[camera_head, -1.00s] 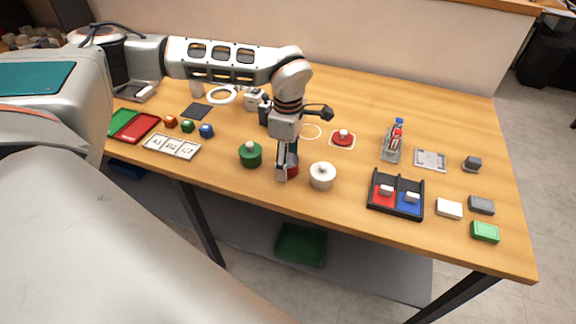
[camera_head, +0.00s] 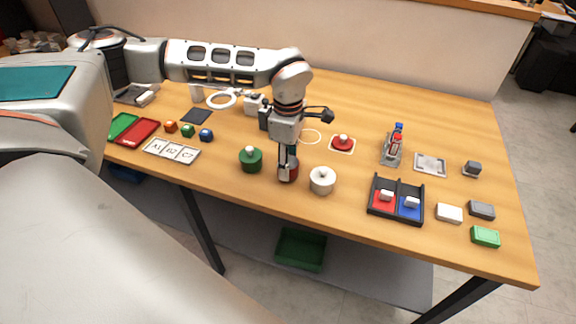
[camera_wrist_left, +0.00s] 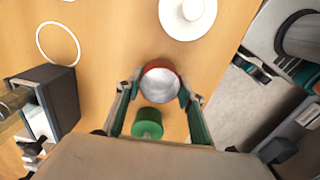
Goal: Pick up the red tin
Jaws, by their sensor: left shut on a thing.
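The red tin (camera_head: 291,172) stands on the table between a green lidded tin and a white lidded tin. Its top is a round grey-white disc, seen in the left wrist view (camera_wrist_left: 159,85). My left gripper (camera_head: 287,170) points down over it and is shut on it, with one finger on each side in the wrist view (camera_wrist_left: 158,98). The tin looks to be at table level; I cannot tell whether it is lifted. The gripper hides part of the tin in the head view. My right gripper is not in view.
The green tin (camera_head: 250,159) stands close on the left and the white tin (camera_head: 322,181) close on the right. A red lid with a knob (camera_head: 342,143) lies behind on a pale square. A black divided tray (camera_head: 396,218) is further right. The table's front edge is near.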

